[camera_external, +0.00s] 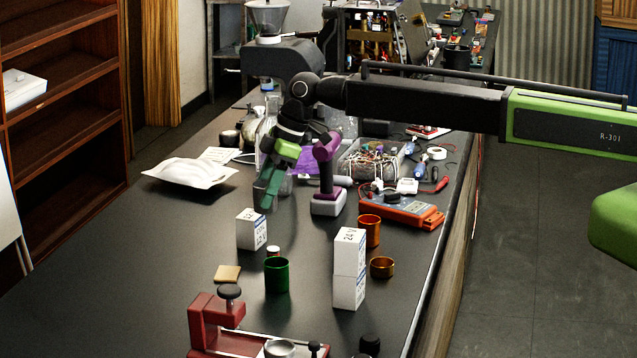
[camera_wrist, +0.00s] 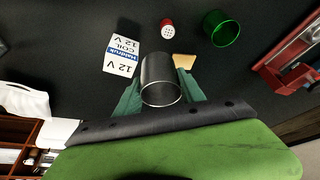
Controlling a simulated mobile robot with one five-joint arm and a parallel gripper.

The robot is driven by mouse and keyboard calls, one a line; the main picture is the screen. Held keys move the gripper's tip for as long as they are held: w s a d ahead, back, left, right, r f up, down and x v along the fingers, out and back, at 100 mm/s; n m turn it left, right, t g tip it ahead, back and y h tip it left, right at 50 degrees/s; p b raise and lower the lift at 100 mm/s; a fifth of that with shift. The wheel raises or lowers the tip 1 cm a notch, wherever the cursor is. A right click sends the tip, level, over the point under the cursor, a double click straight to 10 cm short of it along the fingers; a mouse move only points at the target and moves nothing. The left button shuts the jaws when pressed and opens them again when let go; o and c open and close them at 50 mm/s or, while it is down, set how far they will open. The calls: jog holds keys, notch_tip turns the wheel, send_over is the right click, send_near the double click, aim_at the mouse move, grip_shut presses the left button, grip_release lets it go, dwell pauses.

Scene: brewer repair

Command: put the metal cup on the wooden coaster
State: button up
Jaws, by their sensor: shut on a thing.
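The metal cup (camera_wrist: 161,80) is a grey open cylinder between the two green fingers of my gripper (camera_wrist: 159,92) in the wrist view; the gripper is shut on it. The wooden coaster (camera_external: 227,273) is a small tan square lying bare on the black bench, nearer the camera than my gripper. It also shows in the wrist view (camera_wrist: 184,61), just beyond the right finger, which partly covers it.
Near the coaster stand a white coil box (camera_external: 250,231), a small red-and-white item (camera_external: 273,250), a green cup (camera_external: 277,276) and a red machine (camera_external: 205,320).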

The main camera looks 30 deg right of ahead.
jog(key=s+a+f+b, duration=0.1)
jog(key=a+f+b, duration=0.1)
jog(key=a, duration=0.1)
jog(key=a+f+b, duration=0.2)
jog(key=a, duration=0.2)
jog(key=s+a+f+b, duration=0.1)
jog(key=a+f+b, duration=0.2)
jog(key=shift+s+a, duration=0.35)
jog(key=shift+a, duration=0.05)
jog(key=shift+s+a, duration=0.1)
jog(key=shift+a, duration=0.15)
notch_tip(320, 180, down, 4)
jog(key=b, duration=0.4)
jog(key=shift+f, duration=0.25)
jog(key=shift+d+r, duration=0.1)
jog(key=shift+r, duration=0.15)
jog(key=shift+f, duration=0.15)
jog(key=o, duration=1.4)
